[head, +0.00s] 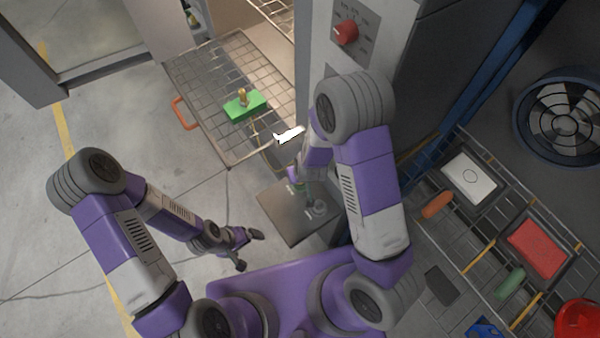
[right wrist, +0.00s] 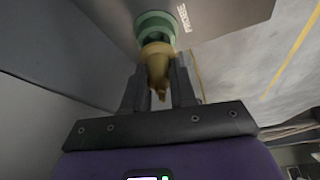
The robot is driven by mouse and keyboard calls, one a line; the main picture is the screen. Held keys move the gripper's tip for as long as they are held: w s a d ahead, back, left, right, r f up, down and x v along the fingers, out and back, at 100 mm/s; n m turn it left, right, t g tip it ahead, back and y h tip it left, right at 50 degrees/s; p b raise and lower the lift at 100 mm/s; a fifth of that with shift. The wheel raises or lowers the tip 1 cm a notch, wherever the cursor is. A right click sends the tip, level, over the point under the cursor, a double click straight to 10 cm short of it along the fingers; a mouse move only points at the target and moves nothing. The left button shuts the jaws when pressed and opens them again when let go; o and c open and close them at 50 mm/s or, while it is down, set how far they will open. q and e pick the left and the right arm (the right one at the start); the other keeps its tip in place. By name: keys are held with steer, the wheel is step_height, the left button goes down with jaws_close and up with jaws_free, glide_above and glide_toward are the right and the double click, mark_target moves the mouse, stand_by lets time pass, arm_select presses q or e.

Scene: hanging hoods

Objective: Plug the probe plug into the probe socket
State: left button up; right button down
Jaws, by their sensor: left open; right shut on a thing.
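My right gripper (right wrist: 160,72) is shut on the brass-coloured probe plug (right wrist: 156,58) in the right wrist view. The plug points at the green ring of the probe socket (right wrist: 156,24), beside the printed word PROBE on a grey panel. The plug's front is close to and roughly in line with the ring; I cannot tell whether it has entered. In the head view my right wrist mostly hides plug and gripper above the grey box (head: 285,213). My left gripper (head: 250,250) is open and empty over the floor.
A green block (head: 240,107) with a brass piece on it sits on a pulled-out wire rack (head: 195,80) with an orange handle (head: 180,113). A cabinet with a red knob (head: 345,33) stands behind. Shelves with trays (head: 540,245) are right. Floor at left is clear.

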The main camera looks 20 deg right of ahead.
steer(key=shift+f+b, duration=0.65)
steer(key=shift+f, duration=0.15)
steer(key=c, duration=0.8)
jaws_free()
steer(key=p+v, duration=0.2)
steer(key=v, duration=0.5)
steer(key=shift+s+r+p, duration=0.1)
steer(key=shift+r+p, duration=0.2)
steer(key=shift+p, duration=0.1)
steer(key=shift+s, duration=0.1)
